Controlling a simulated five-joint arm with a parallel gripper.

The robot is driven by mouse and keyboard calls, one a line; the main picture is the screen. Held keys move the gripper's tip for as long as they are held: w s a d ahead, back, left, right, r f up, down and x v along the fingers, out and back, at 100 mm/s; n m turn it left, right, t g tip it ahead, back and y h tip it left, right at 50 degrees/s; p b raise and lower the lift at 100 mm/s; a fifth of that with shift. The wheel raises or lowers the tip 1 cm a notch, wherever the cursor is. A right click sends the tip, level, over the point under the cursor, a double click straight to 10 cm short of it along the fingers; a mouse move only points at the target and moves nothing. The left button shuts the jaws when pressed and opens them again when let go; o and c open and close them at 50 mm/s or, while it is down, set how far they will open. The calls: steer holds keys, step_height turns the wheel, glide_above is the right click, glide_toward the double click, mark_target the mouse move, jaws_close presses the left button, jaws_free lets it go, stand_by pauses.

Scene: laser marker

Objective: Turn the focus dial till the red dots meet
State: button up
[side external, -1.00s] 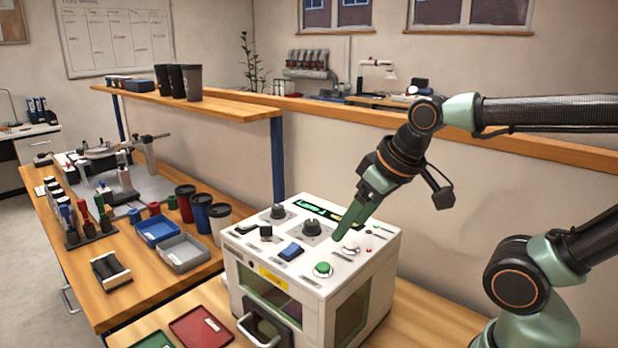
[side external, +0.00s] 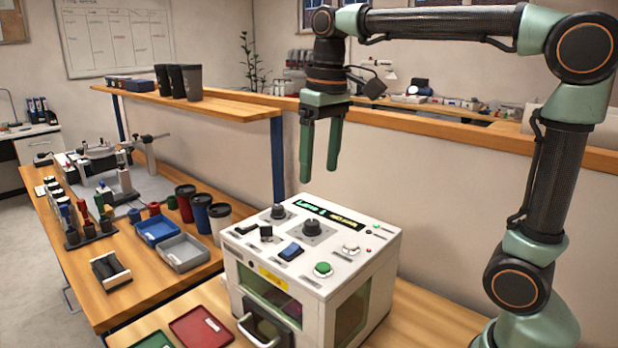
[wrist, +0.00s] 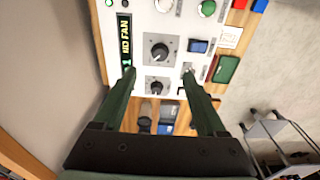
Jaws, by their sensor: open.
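The white laser marker (side external: 350,285) stands on the bench with its controls on top. Two black dials on square plates show there: a nearer one (side external: 311,227) and a farther one (side external: 278,211). I cannot read which is the focus dial. In the wrist view they are an upper dial (wrist: 159,50) and a lower dial (wrist: 156,86). My gripper (side external: 319,174) is open, empty and pointing down, above the marker and apart from it. In the wrist view its fingertips (wrist: 158,72) lie either side of the dials. I cannot make out meeting red dots.
A lit display (side external: 325,213), blue rocker switch (side external: 291,251), green button (side external: 323,269) and white knob (side external: 351,248) share the top. Cups (side external: 203,215) and trays (side external: 180,252) stand left. A raised wooden shelf (side external: 220,106) lies behind left. Air above the panel is clear.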

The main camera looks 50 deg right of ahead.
mark_target(312, 221)
steer(key=shift+g, duration=0.5)
steer(key=f, duration=0.3)
steer(key=w+f, duration=0.1)
steer(key=f, duration=0.7)
steer(key=shift+w, duration=0.35)
jaws_close()
steer(key=shift+m, duration=0.4)
steer(key=m, duration=0.3)
steer(key=shift+m, duration=2.4)
